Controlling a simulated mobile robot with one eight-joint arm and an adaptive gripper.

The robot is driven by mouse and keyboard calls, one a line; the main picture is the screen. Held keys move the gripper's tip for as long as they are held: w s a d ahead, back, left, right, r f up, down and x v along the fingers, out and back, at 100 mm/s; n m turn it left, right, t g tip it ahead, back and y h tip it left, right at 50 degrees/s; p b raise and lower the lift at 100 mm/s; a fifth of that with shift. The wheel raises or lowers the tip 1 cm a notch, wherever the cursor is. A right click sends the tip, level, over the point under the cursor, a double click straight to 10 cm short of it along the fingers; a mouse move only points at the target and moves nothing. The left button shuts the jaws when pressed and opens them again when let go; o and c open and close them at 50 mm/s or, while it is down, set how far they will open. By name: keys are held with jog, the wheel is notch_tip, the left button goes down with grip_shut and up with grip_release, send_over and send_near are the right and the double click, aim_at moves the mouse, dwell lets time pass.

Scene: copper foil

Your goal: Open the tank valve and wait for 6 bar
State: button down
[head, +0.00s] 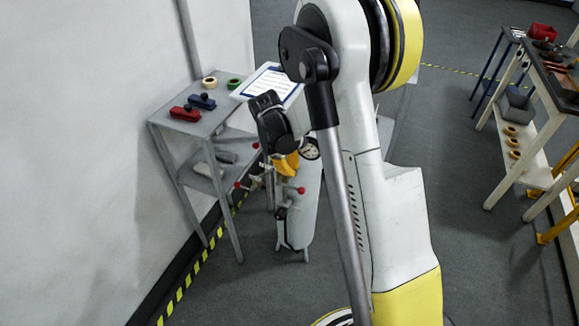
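The tank (301,215) is a pale upright cylinder standing on the floor near the picture's middle, partly hidden behind my white and yellow arm. A round pressure gauge (310,148) sits at its top; its reading is too small to tell. Red knobs on thin spokes, one at the left (238,185) and one at the right (301,190), stick out in front of the tank and look like the valve handle. The black end of my arm (270,120) is above and close to it.
A grey two-shelf table (170,123) beside the left wall holds a red tool, a blue tool and tape rolls. A white sheet on a blue board (268,82) is behind the valve. A workbench (557,112) stands at the right. The floor between is clear.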

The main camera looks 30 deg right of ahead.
aim_at(291, 187)
jog(key=b+x, duration=0.2)
jog(key=x, duration=0.6)
jog(key=shift+b, duration=0.35)
